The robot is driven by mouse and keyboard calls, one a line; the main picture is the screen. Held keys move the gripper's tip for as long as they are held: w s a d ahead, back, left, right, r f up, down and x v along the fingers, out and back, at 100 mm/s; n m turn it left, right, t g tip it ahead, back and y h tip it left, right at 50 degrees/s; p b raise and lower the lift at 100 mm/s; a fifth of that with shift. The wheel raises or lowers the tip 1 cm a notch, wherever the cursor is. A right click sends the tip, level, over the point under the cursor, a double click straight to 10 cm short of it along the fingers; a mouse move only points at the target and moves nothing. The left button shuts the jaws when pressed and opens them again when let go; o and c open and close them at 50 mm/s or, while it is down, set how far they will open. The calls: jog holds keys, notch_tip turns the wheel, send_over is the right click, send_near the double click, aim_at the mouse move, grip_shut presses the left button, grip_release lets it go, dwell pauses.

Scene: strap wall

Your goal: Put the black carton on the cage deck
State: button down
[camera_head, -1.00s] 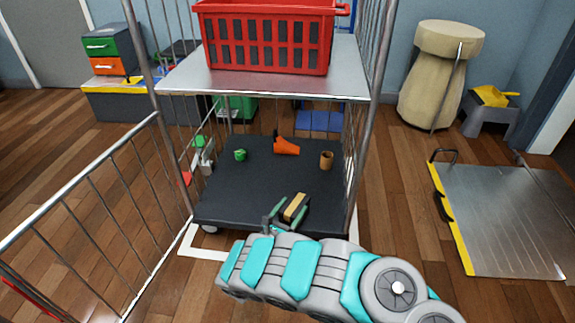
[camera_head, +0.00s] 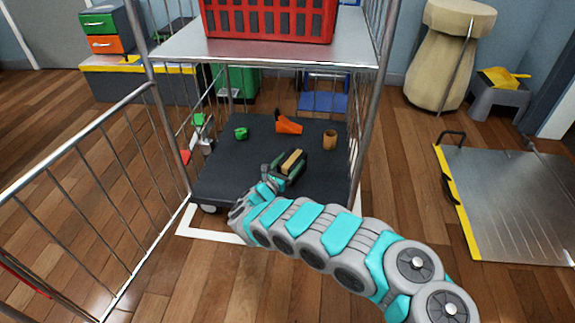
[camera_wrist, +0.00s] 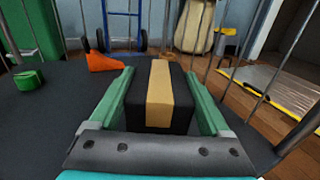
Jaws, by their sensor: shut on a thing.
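The black carton (camera_wrist: 182,88) with a tan tape strip along its top sits between the two green fingers of my gripper (camera_wrist: 158,98) in the wrist view. The fingers are shut on its sides. In the head view my gripper (camera_head: 286,170) and the carton (camera_head: 293,163) are over the front middle of the dark cage deck (camera_head: 240,182). I cannot tell whether the carton's underside touches the deck. The deck also fills the lower sides of the wrist view (camera_wrist: 40,120).
On the deck stand a green item (camera_head: 241,133), an orange item (camera_head: 288,124) and a brown cup (camera_head: 330,140). A metal shelf with a red basket (camera_head: 270,22) is above. The open mesh gate (camera_head: 90,200) is at left. The deck's left front is clear.

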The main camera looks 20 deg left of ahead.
aim_at(293, 149)
jog(key=w, duration=0.1)
jog(key=w+a, duration=0.1)
jog(key=w+a+b, duration=0.1)
jog(key=w, duration=0.1)
jog(key=shift+w+a+f, duration=0.1)
jog(key=shift+a+f, duration=0.15)
jog(key=shift+f+b, duration=0.5)
jog(key=shift+f, duration=1.15)
jog(key=shift+f, duration=0.1)
grip_release()
jog(key=shift+f, duration=0.1)
jog(key=shift+s+r, duration=0.2)
jog(key=shift+s, duration=0.2)
jog(key=s, duration=0.3)
jog(key=s+a+p, duration=0.1)
jog(key=s, duration=0.3)
jog(key=s+p, duration=0.1)
jog(key=s, duration=0.3)
jog(key=shift+a, duration=0.4)
